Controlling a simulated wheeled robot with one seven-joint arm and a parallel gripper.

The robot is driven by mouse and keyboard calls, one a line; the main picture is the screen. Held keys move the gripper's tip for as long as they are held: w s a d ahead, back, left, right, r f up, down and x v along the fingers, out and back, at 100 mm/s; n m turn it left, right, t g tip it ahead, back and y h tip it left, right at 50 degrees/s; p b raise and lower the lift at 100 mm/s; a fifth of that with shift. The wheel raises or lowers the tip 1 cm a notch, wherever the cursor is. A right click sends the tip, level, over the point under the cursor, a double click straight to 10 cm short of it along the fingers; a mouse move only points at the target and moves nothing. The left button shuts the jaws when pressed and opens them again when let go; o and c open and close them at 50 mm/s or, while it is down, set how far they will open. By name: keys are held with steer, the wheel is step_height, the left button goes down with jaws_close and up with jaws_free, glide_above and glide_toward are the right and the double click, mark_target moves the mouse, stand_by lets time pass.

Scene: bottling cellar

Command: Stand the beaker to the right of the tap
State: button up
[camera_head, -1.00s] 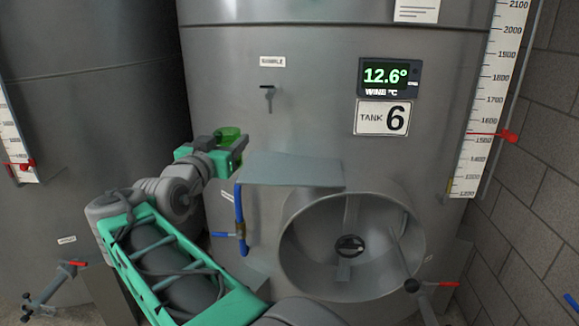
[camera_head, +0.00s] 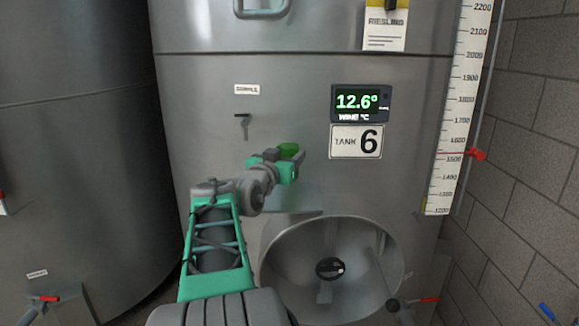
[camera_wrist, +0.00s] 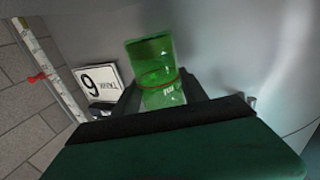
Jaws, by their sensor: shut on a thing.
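The beaker (camera_wrist: 150,62) is green and see-through with a red line around it. In the wrist view it sits between the two fingers of my gripper (camera_wrist: 160,98), which is shut on it. In the head view the beaker (camera_head: 289,149) shows as a small green shape at the end of my gripper (camera_head: 290,163). The tap (camera_head: 243,124) is a small grey sample tap on the tank front, under a white label. My gripper and the beaker are to the right of the tap and lower in the picture. Part of the beaker is hidden by my gripper.
A flat metal shelf (camera_head: 295,198) projects from the tank below my gripper, partly hidden by my arm. The round open manway (camera_head: 377,250) is beneath it. The tank 6 sign (camera_head: 356,141) and the display (camera_head: 361,102) are at the right. A brick wall (camera_head: 530,150) stands at far right.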

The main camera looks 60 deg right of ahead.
steer(key=f, duration=0.2)
steer(key=d+f, duration=0.1)
steer(key=shift+f, duration=0.8)
steer(key=o, duration=1.6)
steer(key=shift+r, duration=0.1)
steer(key=shift+c, duration=0.2)
steer(key=shift+r, duration=0.3)
steer(key=s+a+b, duration=0.1)
steer(key=a+b, duration=0.1)
steer(key=a, duration=1)
steer(key=shift+f, duration=0.15)
